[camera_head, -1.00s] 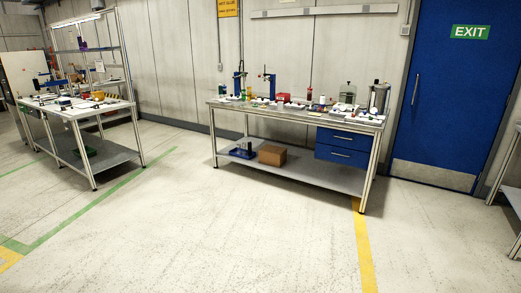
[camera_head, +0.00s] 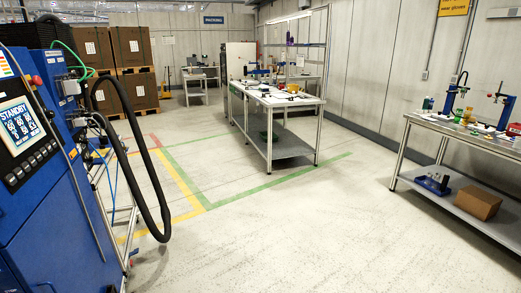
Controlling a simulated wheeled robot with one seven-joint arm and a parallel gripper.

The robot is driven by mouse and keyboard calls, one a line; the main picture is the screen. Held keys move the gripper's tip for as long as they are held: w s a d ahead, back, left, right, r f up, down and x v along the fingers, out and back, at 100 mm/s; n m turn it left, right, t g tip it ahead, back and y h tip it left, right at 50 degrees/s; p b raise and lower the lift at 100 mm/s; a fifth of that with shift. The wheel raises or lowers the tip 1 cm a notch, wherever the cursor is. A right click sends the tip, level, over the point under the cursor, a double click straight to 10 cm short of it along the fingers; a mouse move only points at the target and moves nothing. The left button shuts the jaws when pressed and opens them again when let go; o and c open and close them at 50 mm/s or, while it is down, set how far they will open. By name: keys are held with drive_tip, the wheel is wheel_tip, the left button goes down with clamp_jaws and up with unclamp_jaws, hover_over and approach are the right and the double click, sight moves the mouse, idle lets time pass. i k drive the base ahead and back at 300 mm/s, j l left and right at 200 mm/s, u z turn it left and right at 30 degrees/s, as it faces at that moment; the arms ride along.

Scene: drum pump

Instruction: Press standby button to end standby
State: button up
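A blue machine (camera_head: 62,215) stands at the left edge of the head view, cut off by the frame. Its tilted control panel carries a lit screen (camera_head: 20,125) that reads STANDBY at the top, with rows of figures below. A row of small dark buttons (camera_head: 32,164) lies under the screen; their labels are too small to read, so I cannot tell which is the standby button. A red knob (camera_head: 37,81) sits near the panel's upper right. My gripper is not in view.
A thick black hose (camera_head: 163,205) loops out from the machine over the floor. A workbench (camera_head: 270,101) stands mid-room, and another bench (camera_head: 470,131) is at the right. Stacked boxes (camera_head: 132,48) stand behind the machine. The floor (camera_head: 290,235) between is clear.

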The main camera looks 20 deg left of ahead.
sight(25, 166)
drive_tip(key=i+u, duration=0.2)
drive_tip(key=u, duration=0.2)
drive_tip(key=i+l+u, duration=0.15)
drive_tip(key=u, duration=0.25)
drive_tip(key=i+l+u, duration=0.15)
drive_tip(key=u, duration=0.25)
drive_tip(key=i+l+u, duration=0.15)
drive_tip(key=u, duration=0.3)
drive_tip(key=l+u, duration=0.4)
drive_tip(key=i+l+u, duration=0.3)
drive_tip(key=k+l, duration=0.05)
drive_tip(key=k, duration=0.05)
